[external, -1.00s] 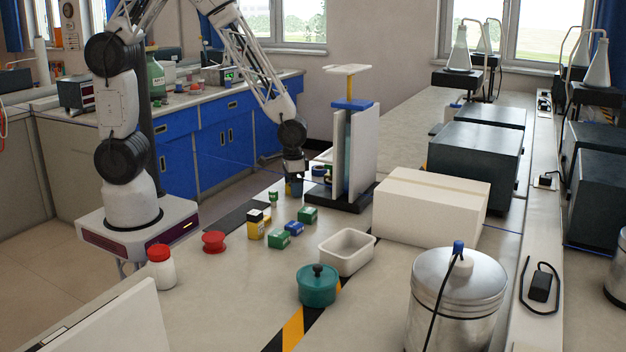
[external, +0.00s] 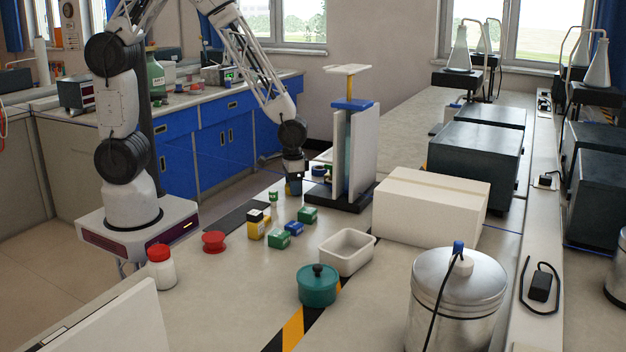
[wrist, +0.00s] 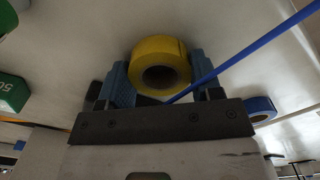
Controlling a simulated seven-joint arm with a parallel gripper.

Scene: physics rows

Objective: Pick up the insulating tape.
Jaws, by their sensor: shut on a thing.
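The insulating tape (wrist: 160,52) is a yellow roll with a dark round core, seen in the wrist view. My gripper (wrist: 161,80) is shut on it, with one blue-grey finger on each side of the roll. In the external view my gripper (external: 294,184) points down low over the far part of the bench, just left of the upright stand. The tape is small and hard to make out there. I cannot tell whether it still touches the bench.
A stand with upright panels (external: 352,155) is close on the right. Small green, blue and yellow boxes (external: 280,239) lie nearer the camera, with a white tray (external: 346,251) beside them. In the wrist view a blue roll (wrist: 260,106) lies right, and a blue strip (wrist: 250,52) crosses the picture.

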